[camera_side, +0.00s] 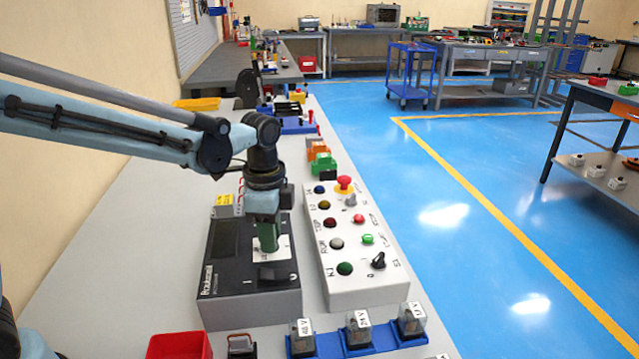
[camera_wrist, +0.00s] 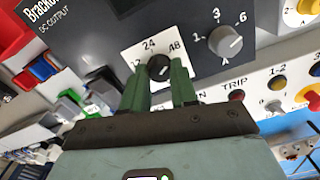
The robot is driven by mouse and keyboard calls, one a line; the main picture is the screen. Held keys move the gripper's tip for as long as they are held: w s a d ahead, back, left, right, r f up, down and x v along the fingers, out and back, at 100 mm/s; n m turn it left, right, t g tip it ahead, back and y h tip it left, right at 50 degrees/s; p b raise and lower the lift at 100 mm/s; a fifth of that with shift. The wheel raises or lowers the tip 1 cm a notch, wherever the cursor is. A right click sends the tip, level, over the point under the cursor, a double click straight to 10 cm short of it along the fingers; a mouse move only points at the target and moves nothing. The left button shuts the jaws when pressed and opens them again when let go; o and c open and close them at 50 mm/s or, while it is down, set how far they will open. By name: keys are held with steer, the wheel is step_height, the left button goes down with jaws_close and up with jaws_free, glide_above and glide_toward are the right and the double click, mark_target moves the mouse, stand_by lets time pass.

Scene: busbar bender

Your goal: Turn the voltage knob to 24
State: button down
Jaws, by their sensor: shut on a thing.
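The 24 mark is just above the knob; I cannot clearly tell which mark the knob points at. In the side view my gripper (camera_side: 267,248) reaches down onto the white plate of the black power supply (camera_side: 215,284), and its fingers hide the knob.
A grey knob (camera_wrist: 225,42) marked 1, 3, 6 and A is right of the voltage knob. A white control box (camera_side: 350,285) with buttons and switches stands right of the supply. A red bin (camera_side: 180,346) and a blue rack (camera_side: 330,346) of relays are in front.

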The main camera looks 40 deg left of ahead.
steer(key=n, duration=0.5)
steer(key=shift+n, duration=0.4)
steer(key=n, duration=0.5)
steer(key=shift+n, duration=0.4)
steer(key=c, duration=0.9)
jaws_free()
step_height(320, 180, up, 12)
steer(key=shift+r, duration=0.1)
